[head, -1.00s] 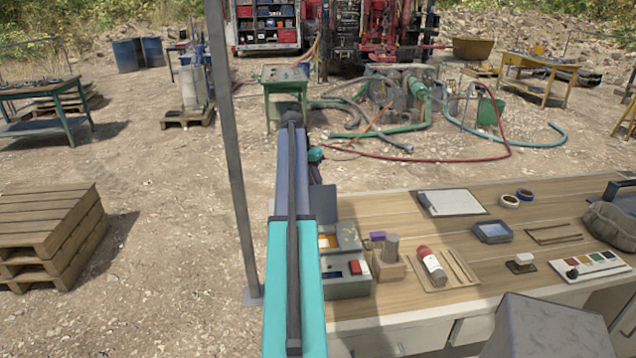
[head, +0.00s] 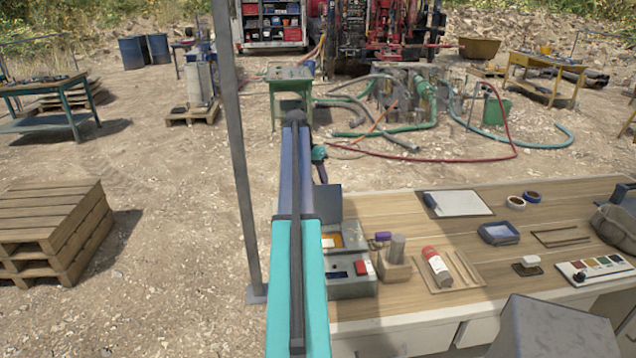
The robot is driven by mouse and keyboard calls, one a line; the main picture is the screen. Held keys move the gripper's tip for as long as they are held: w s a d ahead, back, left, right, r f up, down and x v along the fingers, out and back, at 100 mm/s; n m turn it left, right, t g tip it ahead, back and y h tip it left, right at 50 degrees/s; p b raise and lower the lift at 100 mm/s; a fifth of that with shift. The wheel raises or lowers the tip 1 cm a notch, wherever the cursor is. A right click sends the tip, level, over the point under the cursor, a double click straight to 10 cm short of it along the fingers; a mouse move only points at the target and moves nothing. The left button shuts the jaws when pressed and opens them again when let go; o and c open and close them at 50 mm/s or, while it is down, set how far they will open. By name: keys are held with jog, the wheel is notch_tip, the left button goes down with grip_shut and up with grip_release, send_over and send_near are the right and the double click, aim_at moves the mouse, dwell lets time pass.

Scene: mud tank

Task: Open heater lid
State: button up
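The heater appears to be the small grey box (head: 352,284) at the left end of the wooden bench. It has a red switch and a dark display on its front. A grey flat panel, which looks like its lid (head: 329,204), stands raised at the back of the box. An orange-yellow area shows in the top opening below it. My teal and blue arm reaches forward past the left side of the box and covers part of its left edge. A teal joint of my arm shows just behind the lid.
A grey post (head: 238,170) rises left of my arm.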

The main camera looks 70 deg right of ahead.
jog(key=b+v, duration=0.3)
jog(key=v, duration=1)
jog(key=shift+r+b, duration=0.35)
jog(key=shift+b, duration=0.05)
jog(key=shift+w+a, duration=0.1)
jog(key=shift+w, duration=0.05)
